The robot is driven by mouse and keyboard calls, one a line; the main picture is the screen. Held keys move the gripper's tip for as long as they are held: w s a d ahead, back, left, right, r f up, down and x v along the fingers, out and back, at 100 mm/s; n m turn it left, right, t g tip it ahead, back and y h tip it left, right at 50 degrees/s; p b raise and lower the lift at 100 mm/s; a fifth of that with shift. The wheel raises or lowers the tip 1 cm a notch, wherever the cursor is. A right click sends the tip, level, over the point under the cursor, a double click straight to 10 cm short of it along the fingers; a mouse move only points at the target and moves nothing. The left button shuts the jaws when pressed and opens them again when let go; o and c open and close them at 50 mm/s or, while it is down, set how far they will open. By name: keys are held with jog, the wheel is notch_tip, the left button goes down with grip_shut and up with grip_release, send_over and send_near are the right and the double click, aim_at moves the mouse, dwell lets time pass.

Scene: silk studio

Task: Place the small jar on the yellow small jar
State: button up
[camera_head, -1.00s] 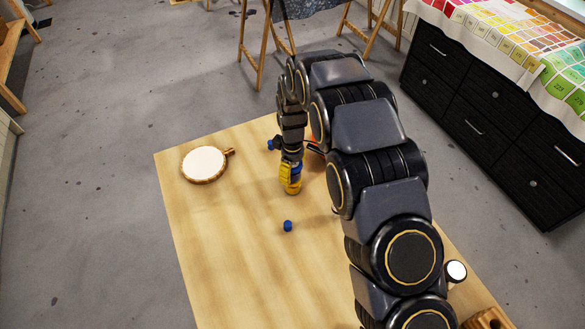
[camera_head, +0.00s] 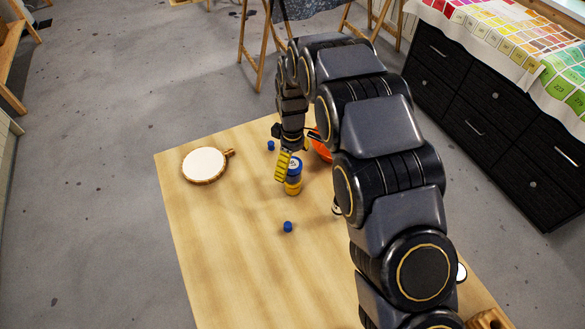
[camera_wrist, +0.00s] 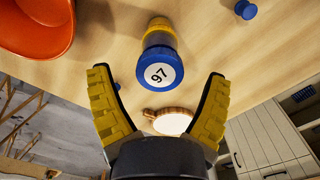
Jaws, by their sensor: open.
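A small jar with a blue lid (camera_head: 294,163) sits upright on top of the yellow small jar (camera_head: 293,189) on the table. In the wrist view, the blue lid labelled 97 (camera_wrist: 160,72) faces the camera, with the yellow jar (camera_wrist: 160,23) behind it. My gripper (camera_head: 291,160) has yellow-padded fingers and is open. In the wrist view, the fingers are spread on either side of the lid with clear gaps, and nothing is held. One finger shows just left of the jars in the head view. The contact between the two jars is partly hard to see.
Small blue pieces lie on the wooden table (camera_head: 230,250): one in front (camera_head: 288,226), one behind (camera_head: 271,146). A round white-topped wooden piece (camera_head: 204,163) lies at left. An orange bowl (camera_head: 321,146) is partly hidden behind my arm. The table's left front is clear.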

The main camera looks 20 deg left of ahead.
aim_at(295, 165)
notch_tip(295, 165, up, 8)
jog(key=shift+r, duration=0.15)
jog(key=shift+d+r, duration=0.2)
jog(key=shift+d, duration=0.1)
jog(key=s+d+r+m, duration=0.4)
jog(key=d+r, duration=0.1)
jog(key=d, duration=0.3)
jog(key=s+d+r+m, duration=0.3)
jog(key=s+d+r, duration=0.2)
jog(key=d, duration=0.2)
jog(key=s+d+r+m, duration=0.1)
jog(key=s+d+m, duration=0.3)
jog(key=s, duration=0.5)
jog(key=s+d+m+g, duration=0.1)
jog(key=s+d+m, duration=0.4)
jog(key=s, duration=0.5)
jog(key=shift+d+r+g, duration=0.3)
jog(key=shift+d+r, duration=0.1)
jog(key=shift+d, duration=0.15)
